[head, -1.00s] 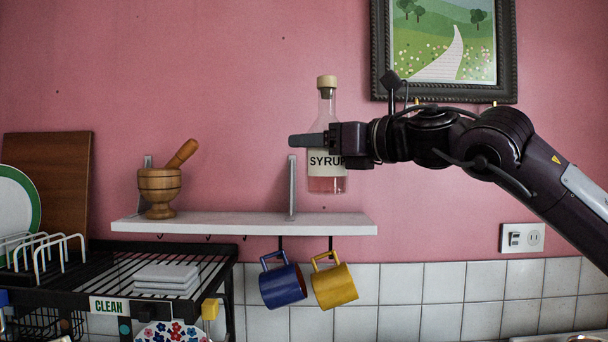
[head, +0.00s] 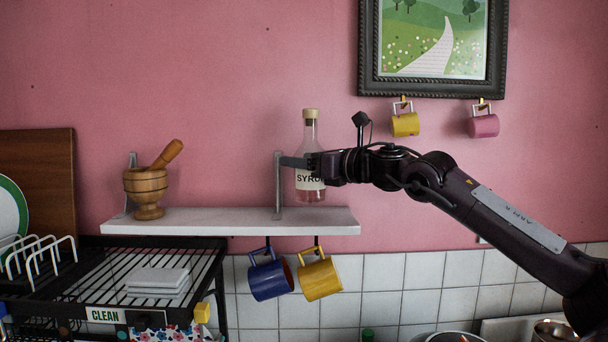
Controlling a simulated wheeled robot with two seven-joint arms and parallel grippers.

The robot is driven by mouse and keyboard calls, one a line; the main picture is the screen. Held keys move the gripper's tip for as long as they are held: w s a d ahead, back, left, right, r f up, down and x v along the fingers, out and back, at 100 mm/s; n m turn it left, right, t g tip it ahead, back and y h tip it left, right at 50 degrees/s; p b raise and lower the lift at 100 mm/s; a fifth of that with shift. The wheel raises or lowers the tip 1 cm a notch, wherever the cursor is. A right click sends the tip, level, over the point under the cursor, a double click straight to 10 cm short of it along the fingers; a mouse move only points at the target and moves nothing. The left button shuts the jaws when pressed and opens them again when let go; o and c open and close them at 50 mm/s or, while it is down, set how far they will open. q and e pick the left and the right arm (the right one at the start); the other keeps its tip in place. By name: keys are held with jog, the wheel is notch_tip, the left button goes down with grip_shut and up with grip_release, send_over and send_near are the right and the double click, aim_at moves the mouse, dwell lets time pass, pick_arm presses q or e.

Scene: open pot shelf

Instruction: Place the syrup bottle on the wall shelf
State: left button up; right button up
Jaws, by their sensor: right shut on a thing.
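The syrup bottle (head: 311,140) is clear glass with a cork stopper, a white SYRUP label and pinkish contents. It is upright over the right part of the white wall shelf (head: 190,227). My right gripper (head: 303,163) comes in from the right and is shut around the bottle's body at the top of the label, hiding part of it. The bottle's base appears very close to the shelf's top surface; I cannot tell whether it touches. My left gripper is out of view.
A wooden mortar with pestle (head: 147,190) stands at the shelf's left. A metal bracket (head: 278,185) rises just left of the bottle. Blue (head: 270,280) and yellow (head: 320,279) mugs hang below. A black dish rack (head: 85,297) is lower left. The shelf's middle is clear.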

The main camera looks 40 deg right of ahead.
aim_at(303, 177)
jog(key=shift+a+f+b, duration=0.2)
jog(key=shift+f+b, duration=0.1)
jog(key=shift+f, duration=0.85)
jog(key=shift+d+f, duration=0.1)
jog(key=shift+f, duration=0.05)
jog(key=shift+w+d+f+p, duration=0.2)
jog(key=shift+f+p, duration=0.2)
jog(key=shift+s+a, duration=0.1)
jog(key=shift+f+b, duration=0.15)
jog(key=shift+b, duration=0.15)
jog(key=o, duration=1.4)
jog(key=shift+f, duration=0.1)
